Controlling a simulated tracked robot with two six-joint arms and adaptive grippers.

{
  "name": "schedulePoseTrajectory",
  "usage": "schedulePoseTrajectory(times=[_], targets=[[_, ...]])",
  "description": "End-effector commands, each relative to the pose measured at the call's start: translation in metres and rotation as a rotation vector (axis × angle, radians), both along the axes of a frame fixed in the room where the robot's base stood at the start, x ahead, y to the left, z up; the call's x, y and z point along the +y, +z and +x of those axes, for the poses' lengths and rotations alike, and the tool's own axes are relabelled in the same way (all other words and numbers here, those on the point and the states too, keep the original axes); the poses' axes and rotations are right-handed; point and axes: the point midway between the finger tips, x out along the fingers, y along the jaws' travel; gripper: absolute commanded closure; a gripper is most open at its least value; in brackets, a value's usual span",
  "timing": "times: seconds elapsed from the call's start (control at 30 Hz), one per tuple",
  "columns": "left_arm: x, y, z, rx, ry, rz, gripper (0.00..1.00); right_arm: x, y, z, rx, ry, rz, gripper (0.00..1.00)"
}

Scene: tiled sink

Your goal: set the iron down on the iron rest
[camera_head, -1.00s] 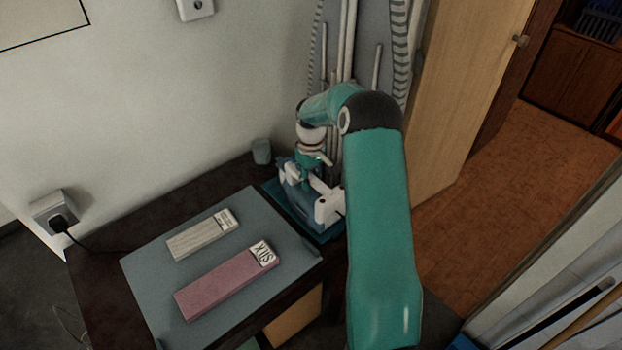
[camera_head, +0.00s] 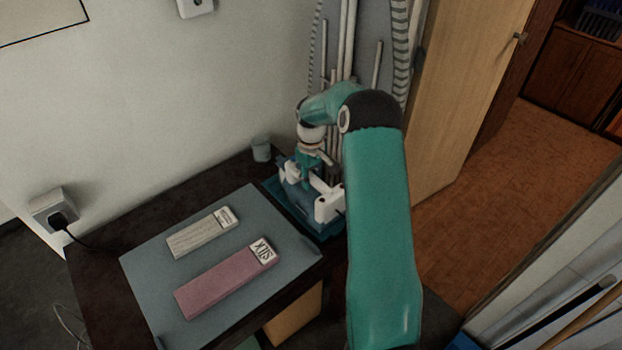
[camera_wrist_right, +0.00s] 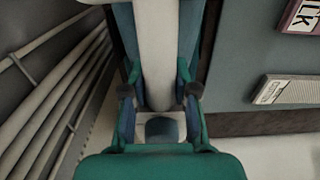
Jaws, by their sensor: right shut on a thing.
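The iron (camera_head: 326,208), with white parts and a blue body, is at the far right corner of the table. It stands on or just above the iron rest (camera_head: 322,232), a dark blue-teal tray; the contact is hidden. My right gripper (camera_head: 312,166) is above the iron and shut on its white handle. In the right wrist view the handle (camera_wrist_right: 156,45) runs between the two fingers of the gripper (camera_wrist_right: 158,92). My arm hides part of the iron and rest in the head view. My left gripper is not in view.
A grey mat (camera_head: 160,285) on the dark table holds a pale block (camera_head: 195,238) and a pink block (camera_head: 215,285) marked SILK. A small grey cup (camera_head: 261,149) stands behind the rest by the wall. A plugged-in socket (camera_head: 54,208) is at left. White pipes (camera_head: 347,45) rise behind.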

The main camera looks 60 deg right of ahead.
Motion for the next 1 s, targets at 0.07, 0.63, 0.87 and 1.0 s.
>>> schedulePoseTrajectory(times=[0.07, 0.63, 0.87, 1.0], targets=[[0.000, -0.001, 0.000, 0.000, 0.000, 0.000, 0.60, -0.001, 0.001, 0.001, -0.004, -0.001, -0.005, 1.00], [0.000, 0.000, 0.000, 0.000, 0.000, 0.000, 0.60, 0.001, 0.001, 0.000, 0.002, 0.000, 0.002, 0.43], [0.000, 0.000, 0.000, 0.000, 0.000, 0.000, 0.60, 0.000, 0.031, 0.001, -0.002, 0.001, -0.003, 0.43], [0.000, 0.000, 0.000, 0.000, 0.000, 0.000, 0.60, -0.001, 0.060, 0.001, -0.004, 0.000, -0.004, 0.43]])
